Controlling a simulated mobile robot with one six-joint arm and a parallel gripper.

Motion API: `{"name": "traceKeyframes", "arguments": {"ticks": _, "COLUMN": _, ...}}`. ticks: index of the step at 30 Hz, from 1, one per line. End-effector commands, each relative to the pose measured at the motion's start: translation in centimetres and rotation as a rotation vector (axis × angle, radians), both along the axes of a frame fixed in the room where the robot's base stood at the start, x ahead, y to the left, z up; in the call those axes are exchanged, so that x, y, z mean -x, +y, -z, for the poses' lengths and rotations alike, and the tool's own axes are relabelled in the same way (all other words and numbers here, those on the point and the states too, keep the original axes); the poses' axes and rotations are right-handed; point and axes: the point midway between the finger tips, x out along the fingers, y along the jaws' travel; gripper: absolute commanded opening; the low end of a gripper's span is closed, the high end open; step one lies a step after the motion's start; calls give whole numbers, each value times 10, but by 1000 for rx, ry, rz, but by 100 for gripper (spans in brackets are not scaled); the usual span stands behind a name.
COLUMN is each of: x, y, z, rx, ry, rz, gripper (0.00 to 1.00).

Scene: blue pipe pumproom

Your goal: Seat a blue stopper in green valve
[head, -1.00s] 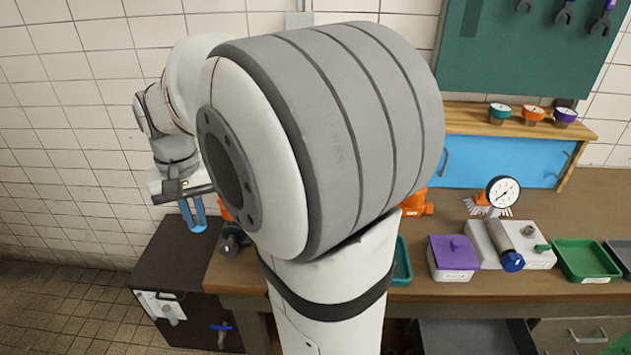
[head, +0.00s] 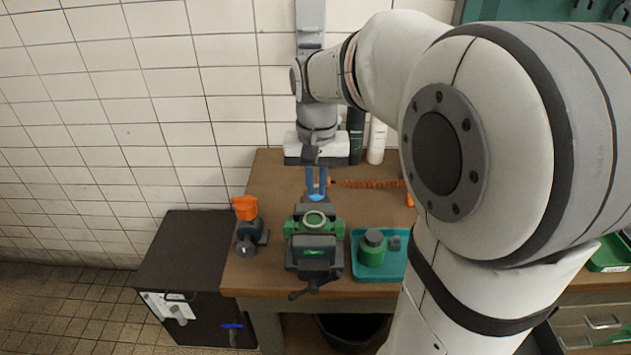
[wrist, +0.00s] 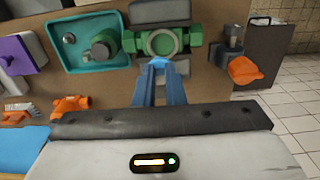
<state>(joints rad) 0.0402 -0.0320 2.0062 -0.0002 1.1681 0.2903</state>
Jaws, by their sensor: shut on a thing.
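The green valve (head: 315,221) is clamped in a dark vise (head: 313,252) on the bench, its round opening facing up. It also shows in the wrist view (wrist: 160,42), at the top middle. My gripper (head: 316,190) hangs just behind the valve in the head view, its blue fingers pointing down. The fingers are shut on a light blue stopper (wrist: 157,65), of which only a small part shows between the fingertips. The stopper overlaps the near edge of the valve ring in the wrist view. I cannot tell how high it is above the valve.
A teal tray (head: 378,275) with a green part (head: 372,248) stands right of the vise. An orange-topped fitting (head: 246,208) stands left. A purple-lidded box (wrist: 17,54) is farther along.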

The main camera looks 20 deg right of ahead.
Motion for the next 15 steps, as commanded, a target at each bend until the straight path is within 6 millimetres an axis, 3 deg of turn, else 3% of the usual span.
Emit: {"name": "traceKeyframes", "arguments": {"ticks": 15, "x": 0, "y": 5, "z": 6, "rx": 0, "ry": -1, "rz": -13, "gripper": 0}}
